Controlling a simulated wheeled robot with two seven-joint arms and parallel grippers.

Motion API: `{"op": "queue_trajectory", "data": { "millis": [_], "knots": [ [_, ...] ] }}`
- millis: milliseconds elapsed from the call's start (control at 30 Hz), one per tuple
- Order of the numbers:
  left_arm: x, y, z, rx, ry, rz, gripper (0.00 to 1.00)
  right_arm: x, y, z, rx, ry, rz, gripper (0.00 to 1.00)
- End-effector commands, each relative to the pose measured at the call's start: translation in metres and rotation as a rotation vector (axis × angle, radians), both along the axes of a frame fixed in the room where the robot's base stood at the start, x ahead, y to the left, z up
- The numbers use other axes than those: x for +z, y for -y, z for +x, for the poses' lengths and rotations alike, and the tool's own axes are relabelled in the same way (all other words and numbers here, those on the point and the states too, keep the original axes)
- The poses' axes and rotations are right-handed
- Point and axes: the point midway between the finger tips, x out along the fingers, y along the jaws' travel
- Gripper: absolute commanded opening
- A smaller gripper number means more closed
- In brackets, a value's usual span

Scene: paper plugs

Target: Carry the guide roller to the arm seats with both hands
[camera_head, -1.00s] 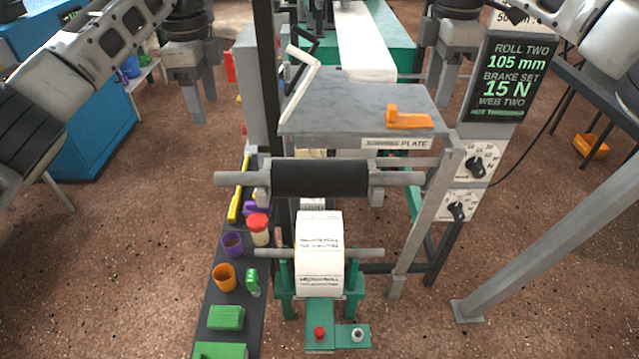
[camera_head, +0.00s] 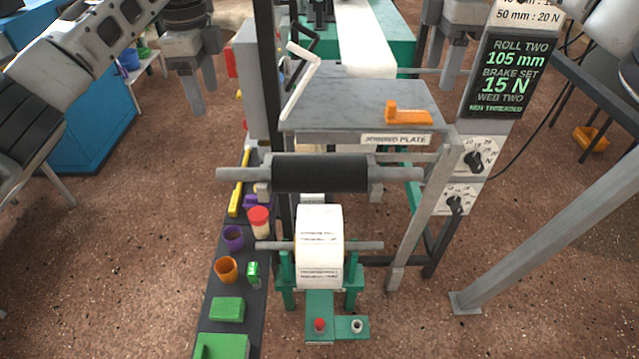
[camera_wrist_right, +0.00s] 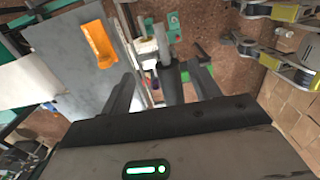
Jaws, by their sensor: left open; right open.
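The guide roller, a black cylinder (camera_head: 320,173) with a grey shaft out of both ends, lies level across the frame in the head view. Grey blocks under its two ends show, the left one (camera_head: 263,191) and the right one (camera_head: 376,192); I cannot tell if these are the arm seats. My left gripper (camera_head: 204,93) is open and empty, up and left of the roller's left shaft end. My right gripper (camera_head: 452,70) is open and empty, above and right of the roller. In the right wrist view, a shaft and dark roller end (camera_wrist_right: 172,85) show between my right fingers (camera_wrist_right: 160,90), apart from them.
The grey joining plate (camera_head: 350,100) with an orange tool (camera_head: 408,113) lies behind the roller. A white paper roll (camera_head: 320,240) sits on a green stand in front. A dark post (camera_head: 268,60) rises beside the plate. The sign (camera_head: 508,70) stands near my right gripper.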

Motion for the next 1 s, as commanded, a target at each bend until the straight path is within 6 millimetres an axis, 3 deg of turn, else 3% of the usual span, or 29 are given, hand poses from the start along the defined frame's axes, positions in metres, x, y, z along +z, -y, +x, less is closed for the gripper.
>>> {"op": "queue_trajectory", "data": {
  "millis": [500, 1000],
  "knots": [
    [-0.001, 0.0, 0.0, 0.0, -0.001, 0.0, 0.62, 0.04, 0.0, 0.0, -0.001, 0.001, 0.001, 0.62],
    [-0.001, 0.0, 0.0, 0.0, -0.001, 0.0, 0.62, 0.043, 0.0, 0.0, 0.0, 0.0, 0.001, 0.62]
  ]
}}
